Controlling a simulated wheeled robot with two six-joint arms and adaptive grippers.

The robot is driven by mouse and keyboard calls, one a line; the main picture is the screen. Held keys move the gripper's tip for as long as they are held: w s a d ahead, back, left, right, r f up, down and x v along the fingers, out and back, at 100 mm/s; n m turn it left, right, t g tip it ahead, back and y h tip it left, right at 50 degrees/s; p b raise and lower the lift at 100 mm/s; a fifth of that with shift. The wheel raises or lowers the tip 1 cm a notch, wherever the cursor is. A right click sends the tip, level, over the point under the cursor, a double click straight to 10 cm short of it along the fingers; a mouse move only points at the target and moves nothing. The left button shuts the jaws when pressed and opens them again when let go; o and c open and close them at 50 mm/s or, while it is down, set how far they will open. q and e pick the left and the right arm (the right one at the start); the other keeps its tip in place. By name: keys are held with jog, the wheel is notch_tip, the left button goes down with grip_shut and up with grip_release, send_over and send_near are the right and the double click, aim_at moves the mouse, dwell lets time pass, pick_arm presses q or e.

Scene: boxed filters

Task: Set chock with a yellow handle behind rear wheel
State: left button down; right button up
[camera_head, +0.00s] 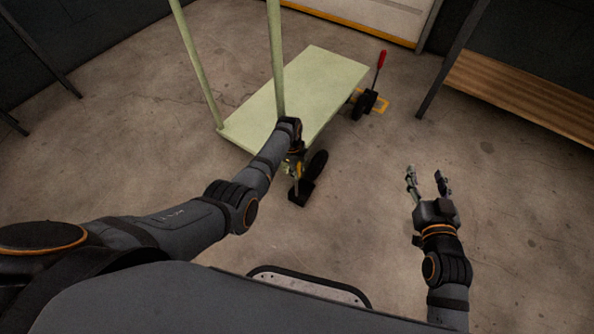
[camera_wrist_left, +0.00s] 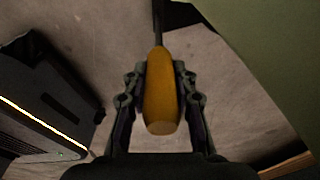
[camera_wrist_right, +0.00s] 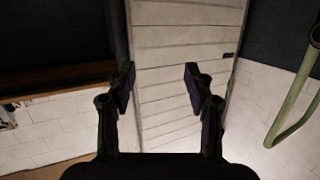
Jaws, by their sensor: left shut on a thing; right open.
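The chock's yellow handle (camera_wrist_left: 163,100) is between the fingers of my left gripper (camera_wrist_left: 160,95), which is shut on it. In the head view my left gripper (camera_head: 297,160) is beside the near corner of the green cart (camera_head: 315,85). The black chock block (camera_head: 300,192) is low at the floor, close to the cart's near wheel (camera_head: 317,165); I cannot tell whether it touches the wheel or floor. A second chock with a red handle (camera_head: 382,60) is at the far wheel (camera_head: 365,103). My right gripper (camera_head: 427,175) is open and empty above the floor at the right.
A wooden bench (camera_head: 525,97) stands at the right. The cart's upright green handle (camera_head: 277,60) rises next to my left arm. The floor (camera_head: 520,220) around my right gripper is clear.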

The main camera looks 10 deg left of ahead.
pick_arm(q)
jog(key=shift+w+d+b, duration=0.2)
jog(key=shift+w+b, duration=0.4)
jog(key=shift+b, duration=0.05)
jog(key=shift+w+r, duration=0.1)
pick_arm(e)
notch_tip(320, 180, up, 14)
jog(key=t, duration=0.6)
jog(key=shift+w+f, duration=0.15)
jog(key=shift+w, duration=0.2)
jog(key=shift+d, duration=0.1)
pick_arm(q)
jog(key=c, duration=1)
grip_release()
jog(key=shift+c, duration=0.2)
jog(key=shift+o, duration=0.2)
notch_tip(320, 180, up, 12)
jog(key=a, duration=0.1)
jog(key=shift+a, duration=0.25)
